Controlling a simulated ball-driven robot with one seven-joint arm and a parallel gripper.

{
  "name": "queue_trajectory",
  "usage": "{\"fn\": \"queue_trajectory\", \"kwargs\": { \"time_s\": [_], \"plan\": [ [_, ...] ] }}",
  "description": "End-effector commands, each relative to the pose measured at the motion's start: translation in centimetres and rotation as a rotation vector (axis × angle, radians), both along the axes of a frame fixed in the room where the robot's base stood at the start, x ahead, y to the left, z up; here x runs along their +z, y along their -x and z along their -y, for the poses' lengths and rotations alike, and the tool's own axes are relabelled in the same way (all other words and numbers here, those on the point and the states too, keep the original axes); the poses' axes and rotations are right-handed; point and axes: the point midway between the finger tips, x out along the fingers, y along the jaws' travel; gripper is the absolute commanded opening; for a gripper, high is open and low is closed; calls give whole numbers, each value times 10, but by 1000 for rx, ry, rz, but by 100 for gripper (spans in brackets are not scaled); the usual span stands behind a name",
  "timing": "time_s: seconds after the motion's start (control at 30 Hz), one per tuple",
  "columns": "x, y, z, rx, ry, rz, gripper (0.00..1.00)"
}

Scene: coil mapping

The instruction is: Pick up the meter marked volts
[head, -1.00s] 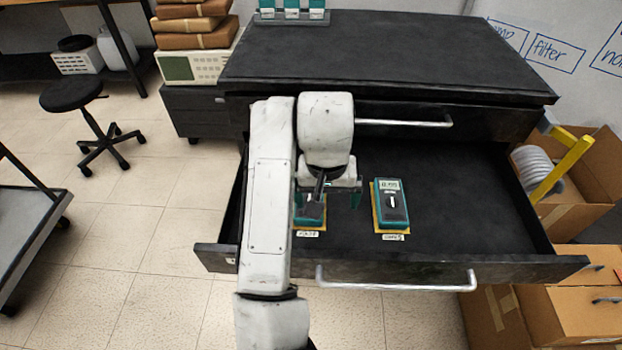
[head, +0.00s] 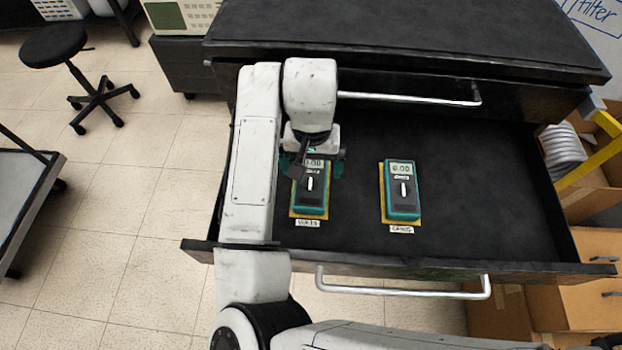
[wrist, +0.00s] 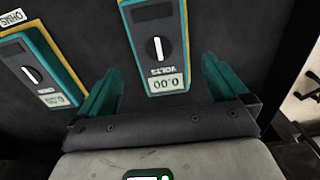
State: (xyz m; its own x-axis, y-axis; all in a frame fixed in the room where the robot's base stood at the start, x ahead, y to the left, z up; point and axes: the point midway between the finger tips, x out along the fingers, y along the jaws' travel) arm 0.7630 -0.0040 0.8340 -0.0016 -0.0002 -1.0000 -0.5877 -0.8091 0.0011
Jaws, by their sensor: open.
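Two teal meters with grey displays lie in the open black drawer (head: 480,215), each on a yellow pad with a white label in front. The volts meter (head: 313,190) is the left one in the head view. In the wrist view it (wrist: 158,50) reads VOLTS and lies ahead of my gripper, between the lines of the fingers. The other meter (head: 403,190), labelled OHMS, is to its right; in the wrist view it (wrist: 38,68) is at the left. My gripper (head: 315,163) is open and empty over the display end of the volts meter. Its teal fingers (wrist: 160,85) touch nothing visible.
The drawer's front edge and silver handle (head: 400,290) are on the near side. The black cabinet top (head: 420,40) rises behind. Bare drawer floor lies right of the ohms meter. Cardboard boxes (head: 590,260) stand at the right, a black stool (head: 55,45) at the left.

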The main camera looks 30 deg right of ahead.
Motion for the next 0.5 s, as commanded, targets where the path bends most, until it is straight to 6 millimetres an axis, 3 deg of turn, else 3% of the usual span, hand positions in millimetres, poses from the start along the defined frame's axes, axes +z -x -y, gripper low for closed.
{"fn": "queue_trajectory", "kwargs": {
  "time_s": [0.33, 0.5],
  "plan": [
    [-43, 0, -3, 0, -1, 0, 100],
    [-53, 0, -2, -1, 0, 1, 100]
  ]
}}
